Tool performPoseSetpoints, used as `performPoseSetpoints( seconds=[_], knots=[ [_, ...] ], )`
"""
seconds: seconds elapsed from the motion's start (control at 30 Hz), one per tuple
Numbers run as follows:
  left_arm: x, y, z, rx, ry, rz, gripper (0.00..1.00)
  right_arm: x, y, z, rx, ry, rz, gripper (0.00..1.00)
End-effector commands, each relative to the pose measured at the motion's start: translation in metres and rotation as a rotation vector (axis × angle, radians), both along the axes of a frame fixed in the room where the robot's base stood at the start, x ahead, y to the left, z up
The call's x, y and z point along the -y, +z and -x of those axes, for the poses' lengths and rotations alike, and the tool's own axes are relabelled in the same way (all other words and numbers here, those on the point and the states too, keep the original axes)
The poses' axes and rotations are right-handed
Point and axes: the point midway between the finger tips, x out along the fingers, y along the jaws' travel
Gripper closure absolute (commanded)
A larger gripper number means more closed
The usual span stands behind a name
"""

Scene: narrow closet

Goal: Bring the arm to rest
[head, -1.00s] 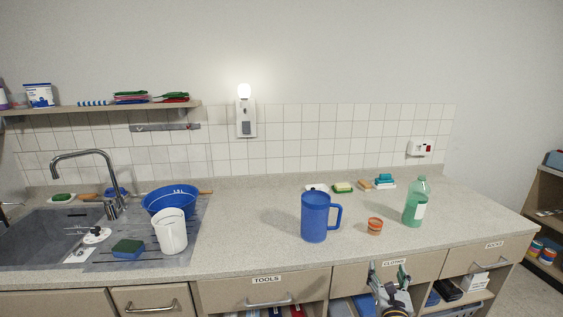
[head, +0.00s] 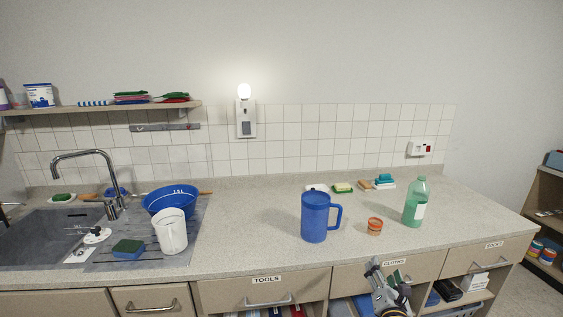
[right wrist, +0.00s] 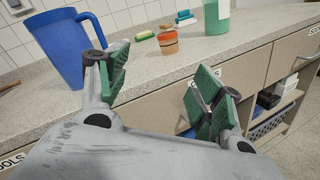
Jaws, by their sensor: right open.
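My right gripper (head: 388,277) is in front of the drawer labelled CLOTHS (head: 345,276), below the counter's front edge. Its green-padded fingers are apart with nothing between them; they also show in the right wrist view (right wrist: 160,88). The drawer is closed, and the gripper partly covers its front. My left gripper is not in either view.
The counter (head: 260,220) holds a blue pitcher (head: 314,217), an orange tub (head: 374,226) and a green bottle (head: 415,203). A sink (head: 40,238), a blue basin (head: 168,201) and a white jug (head: 171,232) are at left. Open shelving sits under the drawers.

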Motion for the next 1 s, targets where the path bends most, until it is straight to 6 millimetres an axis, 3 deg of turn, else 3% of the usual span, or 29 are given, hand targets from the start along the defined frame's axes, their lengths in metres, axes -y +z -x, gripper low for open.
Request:
performPoseSetpoints(
  seconds=[0.2,0.47,0.77,1.0],
  knots=[
    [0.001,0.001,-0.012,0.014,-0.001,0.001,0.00,-0.006,-0.014,-0.002,0.026,0.030,-0.277,0.33],
    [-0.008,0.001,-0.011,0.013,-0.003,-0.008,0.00,-0.006,-0.067,-0.005,-0.005,0.026,-0.633,0.33],
    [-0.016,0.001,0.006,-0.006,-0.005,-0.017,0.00,-0.001,-0.166,0.004,-0.089,-0.063,-1.065,0.33],
    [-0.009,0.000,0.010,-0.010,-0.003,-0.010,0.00,0.007,-0.268,0.031,-0.163,-0.229,-1.411,0.33]
  ],
)
